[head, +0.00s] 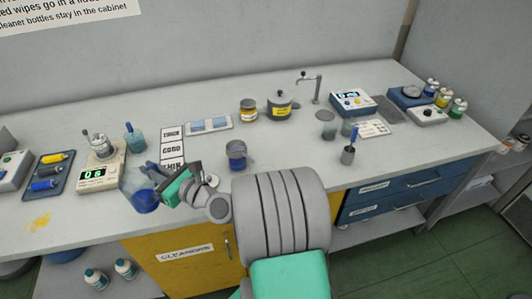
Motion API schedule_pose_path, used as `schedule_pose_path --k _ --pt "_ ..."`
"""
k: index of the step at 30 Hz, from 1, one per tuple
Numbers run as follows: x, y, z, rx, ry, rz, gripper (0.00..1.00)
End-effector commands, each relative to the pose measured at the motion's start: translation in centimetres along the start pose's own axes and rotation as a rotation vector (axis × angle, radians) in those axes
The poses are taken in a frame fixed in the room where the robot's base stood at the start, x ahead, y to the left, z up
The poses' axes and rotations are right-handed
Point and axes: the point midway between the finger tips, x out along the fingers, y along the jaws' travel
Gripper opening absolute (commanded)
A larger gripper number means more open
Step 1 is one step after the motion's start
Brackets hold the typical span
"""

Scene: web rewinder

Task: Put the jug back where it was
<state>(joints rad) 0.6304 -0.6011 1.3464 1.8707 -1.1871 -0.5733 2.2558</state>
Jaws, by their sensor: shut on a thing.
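The jug (143,201) is a clear vessel with dark blue contents, at the left front of the bench. My gripper (153,177) is at the jug's upper right side and is shut on it. The jug looks roughly upright, near the front edge of the bench. I cannot tell whether its base touches the bench top. My gripper and wrist hide part of its right side.
A scale (100,177) with a container on it stands just left of the jug. A beaker (135,139) is behind, and a jar of blue liquid (236,156) is to the right. Label cards (171,146) lie behind my gripper.

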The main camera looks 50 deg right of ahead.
Motion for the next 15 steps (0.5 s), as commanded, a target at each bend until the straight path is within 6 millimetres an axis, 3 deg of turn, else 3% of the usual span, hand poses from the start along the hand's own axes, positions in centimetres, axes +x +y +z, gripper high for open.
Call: schedule_pose_path --k 8,11,15 --pt "-2.8 -7.3 1.2 0.002 -0.01 -0.176 0.0" --pt "-4.7 -10.8 1.7 0.002 -0.014 -0.264 0.0" --pt "-8.6 -16.4 2.6 0.001 -0.021 -0.417 0.0"
